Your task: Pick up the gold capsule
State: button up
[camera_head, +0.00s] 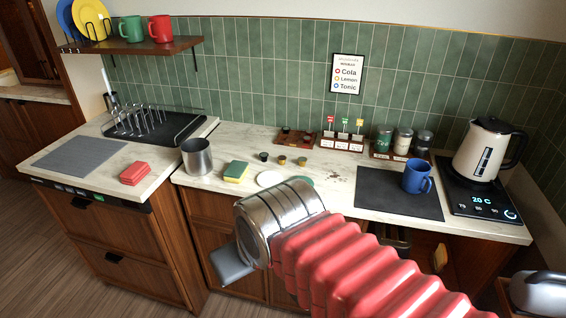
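Two small gold capsules stand on the pale counter (225,182), one on the left (282,160) and one on the right (302,161). A small black capsule (264,157) stands just left of them. My gripper (229,266) is at the end of my red-sleeved arm, in front of the counter and well apart from the capsules, lower left of them in the picture. Only a grey finger part shows below the metal wrist. Whether the gripper is open or shut is hidden.
Near the capsules are a sponge (236,171), a white saucer (270,179), a steel canister (197,157) and a wooden capsule tray (297,137). A blue mug (417,176) stands on a dark mat (385,196), with a kettle (486,150) at right. My arm partly covers the counter's front edge.

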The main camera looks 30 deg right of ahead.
aim_at(282, 158)
jog(key=u, duration=0.8)
jog(key=i, duration=0.75)
jog(key=z, duration=1.3)
jog(key=i, duration=0.4)
